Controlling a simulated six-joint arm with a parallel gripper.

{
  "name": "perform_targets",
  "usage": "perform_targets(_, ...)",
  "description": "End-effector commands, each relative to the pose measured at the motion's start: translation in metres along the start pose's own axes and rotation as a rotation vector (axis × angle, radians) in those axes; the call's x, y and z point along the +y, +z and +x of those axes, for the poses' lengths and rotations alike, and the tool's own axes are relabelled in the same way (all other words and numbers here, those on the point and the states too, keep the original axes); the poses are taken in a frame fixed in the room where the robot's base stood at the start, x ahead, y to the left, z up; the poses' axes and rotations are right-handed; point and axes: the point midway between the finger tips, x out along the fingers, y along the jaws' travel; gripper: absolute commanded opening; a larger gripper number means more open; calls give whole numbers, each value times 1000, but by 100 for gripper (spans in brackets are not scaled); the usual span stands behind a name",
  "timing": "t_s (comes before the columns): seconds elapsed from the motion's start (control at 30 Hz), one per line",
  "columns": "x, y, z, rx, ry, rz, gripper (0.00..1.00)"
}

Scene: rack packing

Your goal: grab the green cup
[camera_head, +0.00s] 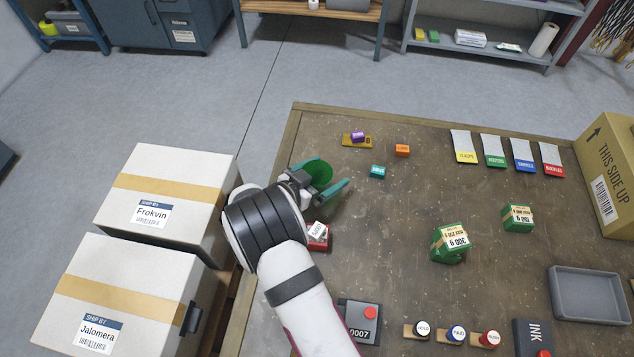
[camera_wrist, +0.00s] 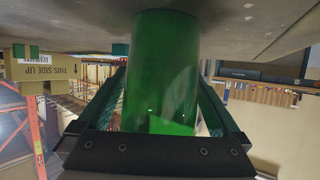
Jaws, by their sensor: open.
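The green cup (camera_head: 318,172) stands near the left edge of the table, partly hidden by my arm in the head view. In the wrist view the green cup (camera_wrist: 162,75) fills the middle of the picture. My gripper (camera_head: 327,182) is open, with one teal finger on each side of the cup. In the wrist view the cup lies between the two fingers of my gripper (camera_wrist: 162,95). I cannot tell whether either finger touches it.
A red box with a white label (camera_head: 317,236) lies close to my wrist. Green packs (camera_head: 450,241) and a grey tray (camera_head: 588,314) are at the right. White cartons (camera_head: 165,195) stand left of the table.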

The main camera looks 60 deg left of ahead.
Motion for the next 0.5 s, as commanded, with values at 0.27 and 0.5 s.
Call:
perform_targets(0.27, 0, 0, 0, 0, 0, 0, 55)
perform_targets(0.5, 0, 0, 0, 0, 0, 0, 31)
